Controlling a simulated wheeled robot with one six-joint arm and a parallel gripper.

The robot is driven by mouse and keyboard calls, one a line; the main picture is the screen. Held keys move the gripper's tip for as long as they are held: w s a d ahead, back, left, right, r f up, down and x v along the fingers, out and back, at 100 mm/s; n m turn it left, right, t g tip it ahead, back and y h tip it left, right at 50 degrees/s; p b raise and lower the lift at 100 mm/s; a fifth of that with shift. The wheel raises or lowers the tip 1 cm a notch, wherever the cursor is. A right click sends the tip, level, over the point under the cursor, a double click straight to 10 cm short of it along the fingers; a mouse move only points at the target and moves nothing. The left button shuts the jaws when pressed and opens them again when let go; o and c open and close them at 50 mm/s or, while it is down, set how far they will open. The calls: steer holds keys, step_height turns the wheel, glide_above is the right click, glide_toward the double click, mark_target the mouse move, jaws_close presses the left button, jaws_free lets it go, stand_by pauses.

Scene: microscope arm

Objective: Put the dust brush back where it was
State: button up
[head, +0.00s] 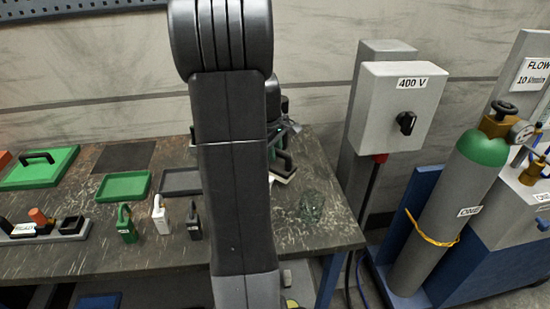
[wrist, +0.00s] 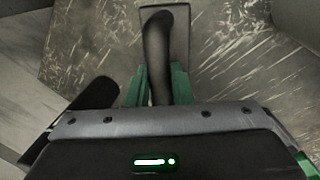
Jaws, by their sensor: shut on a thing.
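The dust brush (head: 286,174) has a dark curved handle and a pale base; it shows just right of my arm in the head view, near the table's back right part. In the wrist view its dark handle (wrist: 157,48) runs up from between my green fingers to a brownish-grey base at the top. My gripper (wrist: 161,86) is shut on the handle. In the head view my gripper (head: 276,145) is partly hidden behind my arm. I cannot tell whether the brush's base touches the table.
The dark worktop (head: 330,235) is mostly bare at right, with a clear greenish object (head: 312,206). Left stand a green tray (head: 123,186), a dark tray (head: 181,182), and small green (head: 127,228), white (head: 160,215) and black (head: 194,222) items. A 400 V box (head: 395,105) stands beyond.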

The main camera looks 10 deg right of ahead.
step_height(320, 180, down, 2)
steer(key=shift+f, duration=0.15)
jaws_close()
steer(key=o, duration=0.9)
jaws_free()
steer(key=r, duration=0.4)
steer(key=s+a+r, duration=0.1)
steer(key=r, duration=0.6)
steer(key=shift+s+a+r, duration=0.3)
steer(key=shift+a+r, duration=0.05)
steer(key=shift+r, duration=0.05)
steer(key=f, duration=0.4)
steer(key=w+d+f, duration=0.1)
steer(key=f, duration=0.7)
steer(key=shift+w+d+f, duration=0.1)
steer(key=shift+w+d, duration=0.15)
steer(key=shift+d, duration=0.15)
step_height(320, 180, up, 6)
steer(key=shift+f, duration=0.15)
